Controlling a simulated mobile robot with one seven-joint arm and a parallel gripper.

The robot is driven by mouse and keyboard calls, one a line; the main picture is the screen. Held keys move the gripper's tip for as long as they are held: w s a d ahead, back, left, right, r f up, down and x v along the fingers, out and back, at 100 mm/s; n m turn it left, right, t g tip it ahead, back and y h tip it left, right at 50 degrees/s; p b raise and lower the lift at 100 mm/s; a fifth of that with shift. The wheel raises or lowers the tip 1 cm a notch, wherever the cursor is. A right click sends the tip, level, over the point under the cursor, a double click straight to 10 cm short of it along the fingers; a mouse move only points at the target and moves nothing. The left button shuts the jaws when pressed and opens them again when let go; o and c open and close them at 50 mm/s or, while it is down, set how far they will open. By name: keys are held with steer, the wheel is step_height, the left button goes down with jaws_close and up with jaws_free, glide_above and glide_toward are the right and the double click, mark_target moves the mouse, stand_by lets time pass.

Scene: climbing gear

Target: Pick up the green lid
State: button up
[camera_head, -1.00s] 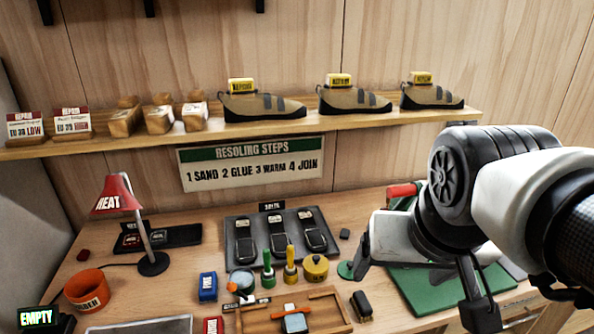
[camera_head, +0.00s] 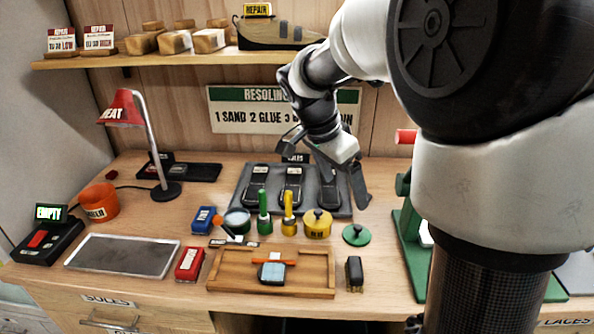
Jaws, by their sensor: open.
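The green lid (camera_head: 356,236) is a small round disc with a dark knob on top. It lies flat on the workbench, right of a yellow pot (camera_head: 317,224), and is fully visible. My gripper (camera_head: 327,172) is open and empty. It hangs above the dark sole tray in the picture, behind and up-left of the lid, and is not touching it. Its exact height over the bench is hard to tell.
The dark tray with soles (camera_head: 242,207) lies behind the lid. Green and yellow brushes (camera_head: 289,214) stand left of the pot, and a black brush (camera_head: 354,274) lies in front. A green-based tool (camera_head: 417,270) stands at right. My arm hides the right side.

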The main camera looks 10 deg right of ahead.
steer(key=b, duration=0.2)
glide_toward(355, 228)
steer(key=x, duration=0.9)
steer(key=shift+d+f, duration=0.2)
steer(key=shift+f, duration=0.15)
steer(key=c, duration=1.1)
